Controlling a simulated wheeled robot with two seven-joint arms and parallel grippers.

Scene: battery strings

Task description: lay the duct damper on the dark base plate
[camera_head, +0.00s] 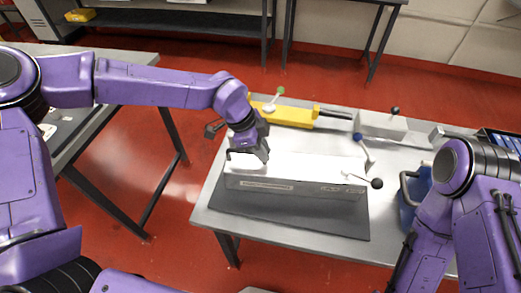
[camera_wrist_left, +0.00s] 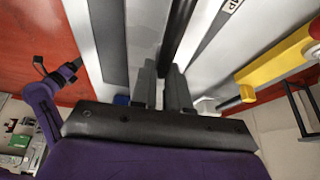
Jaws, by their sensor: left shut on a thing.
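A long pale box with a labelled front, which I take to be the duct damper (camera_head: 310,190), lies level over the dark base plate (camera_head: 290,220). A lever with a black knob (camera_head: 376,183) sticks out at its right end. I cannot tell whether its underside touches the plate. My left gripper (camera_head: 249,156) is shut on the damper near its left end, from above. In the left wrist view the two fingers (camera_wrist_left: 162,88) are close together, with a dark strip between pale surfaces beyond them. My right arm shows at the right, its gripper out of view.
A yellow unit (camera_head: 285,114) with a green-knobbed lever lies behind the damper. A grey block (camera_head: 380,125) with a black-knobbed lever stands at the back right. A blue thing (camera_head: 415,185) stands near my right arm. The metal table (camera_head: 215,190) has a bare strip at the left.

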